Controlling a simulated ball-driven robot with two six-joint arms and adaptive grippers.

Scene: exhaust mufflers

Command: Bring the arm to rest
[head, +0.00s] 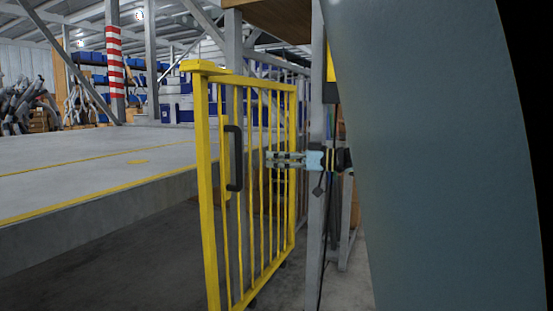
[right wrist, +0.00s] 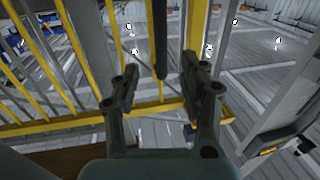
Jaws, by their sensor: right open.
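My right gripper (head: 272,160) is at the right part of the yellow barred gate (head: 207,180) in the head view, its fingers pointing left. In the right wrist view, my right gripper (right wrist: 160,78) is open, with nothing between its fingers. The gate's black handle (head: 234,158) is upright, left of the gripper in the head view. In the right wrist view, the handle (right wrist: 160,38) shows beyond the fingertips, and the gripper looks apart from it. The exact depth between fingers and bars is hard to tell. My left gripper is out of view.
A grey metal post (head: 317,200) stands right of the gate. A raised concrete platform (head: 90,165) with yellow lines lies to the left. A large grey-blue surface fills the right of the head view, probably part of my arm. Dark floor (head: 150,265) is clear left of the gate.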

